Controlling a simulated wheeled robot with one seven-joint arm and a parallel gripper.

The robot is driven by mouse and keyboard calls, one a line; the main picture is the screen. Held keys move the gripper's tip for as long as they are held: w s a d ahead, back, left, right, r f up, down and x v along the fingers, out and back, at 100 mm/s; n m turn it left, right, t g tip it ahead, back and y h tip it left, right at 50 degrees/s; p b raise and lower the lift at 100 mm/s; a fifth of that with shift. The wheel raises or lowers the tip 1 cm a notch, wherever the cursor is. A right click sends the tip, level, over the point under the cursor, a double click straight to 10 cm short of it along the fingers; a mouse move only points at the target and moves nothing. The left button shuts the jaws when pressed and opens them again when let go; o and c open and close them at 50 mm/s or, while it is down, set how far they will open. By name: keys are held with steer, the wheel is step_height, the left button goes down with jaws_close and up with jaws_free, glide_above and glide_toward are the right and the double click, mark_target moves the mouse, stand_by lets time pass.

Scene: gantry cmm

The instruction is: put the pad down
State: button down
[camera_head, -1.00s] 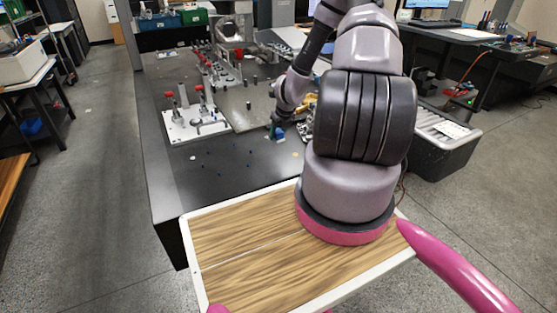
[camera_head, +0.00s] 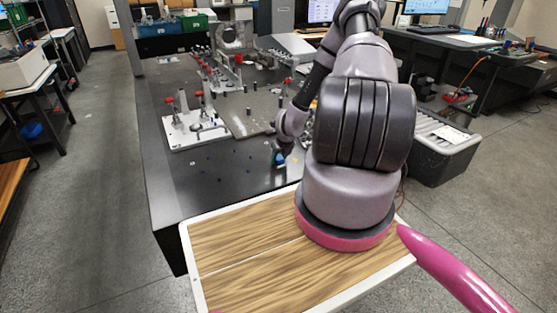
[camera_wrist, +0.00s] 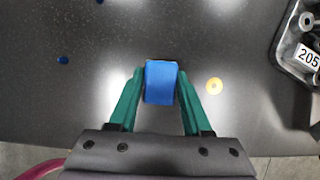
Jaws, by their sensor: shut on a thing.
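The pad is a small blue block (camera_wrist: 160,84) between the two green fingers of my gripper (camera_wrist: 160,92) in the wrist view. Both fingers touch its sides. In the head view my gripper (camera_head: 278,160) is small and partly hidden, over the near part of the dark table (camera_head: 225,180). The blue of the pad (camera_head: 280,158) just shows there. I cannot tell whether the pad touches the table top or hangs a little above it.
A white fixture plate (camera_head: 196,131) with red-handled clamps stands to the left on the table. Small blue dots mark the bare surface.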

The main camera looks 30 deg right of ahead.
steer(key=shift+c, duration=1.7)
jaws_free()
steer(key=s+a+r+n, duration=0.25)
steer(key=r+n, duration=0.25)
steer(key=r, duration=0.8)
steer(key=s+a+r+n+t, duration=0.1)
steer(key=a+r+n, duration=0.35)
steer(key=r, duration=0.85)
steer(key=s+a+r+n, duration=0.1)
steer(key=s+r+n, duration=0.1)
steer(key=r+n, duration=0.8)
steer(key=s+a+r+n, duration=0.2)
steer(key=s+r+n, duration=0.2)
steer(key=s+r, duration=0.3)
steer(key=s+a+r+n+t+y, duration=0.1)
steer(key=s+a+r+n, duration=0.2)
steer(key=s+r, duration=0.4)
steer(key=s+a+r+n+y, duration=0.1)
steer(key=s+a+r+n, duration=0.1)
steer(key=s+r+n, duration=0.3)
step_height(320, 180, up, 3)
steer(key=s, duration=0.2)
steer(key=shift+s+a+r, duration=0.15)
steer(key=shift+s+a, duration=0.1)
steer(key=shift+s, duration=0.05)
steer(key=shift+t, duration=0.3)
